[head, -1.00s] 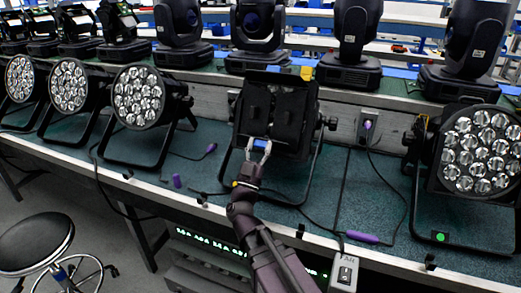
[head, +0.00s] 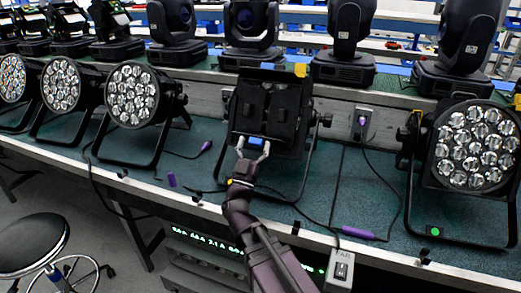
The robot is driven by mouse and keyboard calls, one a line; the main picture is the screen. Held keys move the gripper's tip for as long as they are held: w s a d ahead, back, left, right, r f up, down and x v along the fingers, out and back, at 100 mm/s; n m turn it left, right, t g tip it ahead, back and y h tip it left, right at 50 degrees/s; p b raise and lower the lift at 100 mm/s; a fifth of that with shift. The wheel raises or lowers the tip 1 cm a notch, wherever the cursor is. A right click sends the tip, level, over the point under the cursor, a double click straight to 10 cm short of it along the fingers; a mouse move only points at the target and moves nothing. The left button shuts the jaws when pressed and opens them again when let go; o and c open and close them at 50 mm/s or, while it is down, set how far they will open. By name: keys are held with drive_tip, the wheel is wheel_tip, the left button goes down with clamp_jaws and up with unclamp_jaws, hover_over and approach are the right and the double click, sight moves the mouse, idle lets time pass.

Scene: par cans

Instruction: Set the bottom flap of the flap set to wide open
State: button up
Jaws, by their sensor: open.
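The flap set (head: 270,105) is on the black par can in the middle of the bench, with dark flaps over its front. A flap with a yellow tab (head: 300,70) stands along the top edge. At the lower edge is a blue tab (head: 256,142), seemingly on the bottom flap; that flap's own angle is hard to make out. My gripper (head: 253,148) is open just in front of the lower edge, its two pale fingers on either side of the blue tab. I cannot tell whether they touch it.
Other par cans with bare lenses stand at left (head: 132,97) and right (head: 476,147). Moving heads (head: 343,65) line the raised shelf behind. Cables and a purple connector (head: 357,233) lie on the green bench top. A stool (head: 32,243) stands on the floor at left.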

drive_tip(key=shift+r+p, duration=0.3)
drive_tip(key=shift+p, duration=0.3)
